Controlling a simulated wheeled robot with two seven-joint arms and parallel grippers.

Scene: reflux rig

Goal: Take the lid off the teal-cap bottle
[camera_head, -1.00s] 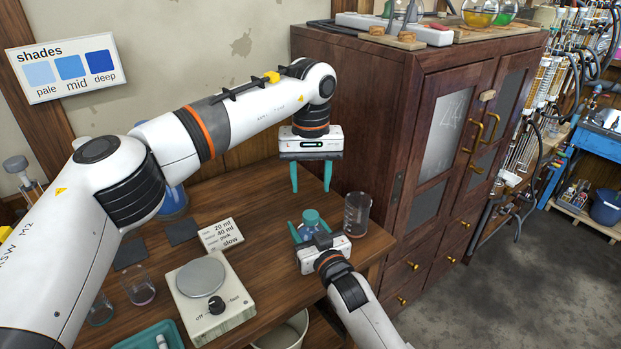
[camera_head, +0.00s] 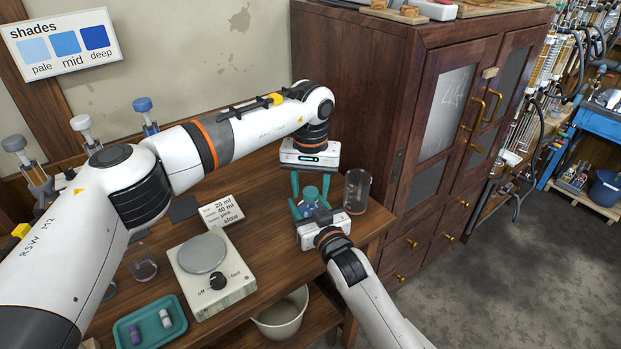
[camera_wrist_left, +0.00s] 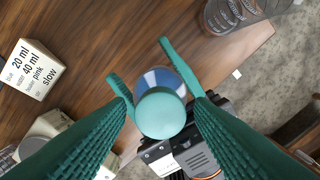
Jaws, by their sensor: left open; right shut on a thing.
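The teal-cap bottle (camera_head: 308,207) stands near the right end of the wooden bench, with its teal lid (camera_head: 310,193) on top. My right gripper (camera_head: 312,215) is shut on the bottle from the front, low on its body. My left gripper (camera_head: 310,186) is above it, pointing down, with its teal fingers open on either side of the lid. In the left wrist view the round lid (camera_wrist_left: 160,113) lies between the two fingers, with a gap on both sides. The bottle's blue-and-white body (camera_wrist_left: 160,80) shows behind it.
A glass beaker (camera_head: 357,190) stands just right of the bottle. A teal tray (camera_head: 150,322) with small vials is at the front left. A dark cabinet (camera_head: 400,120) closes off the right.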

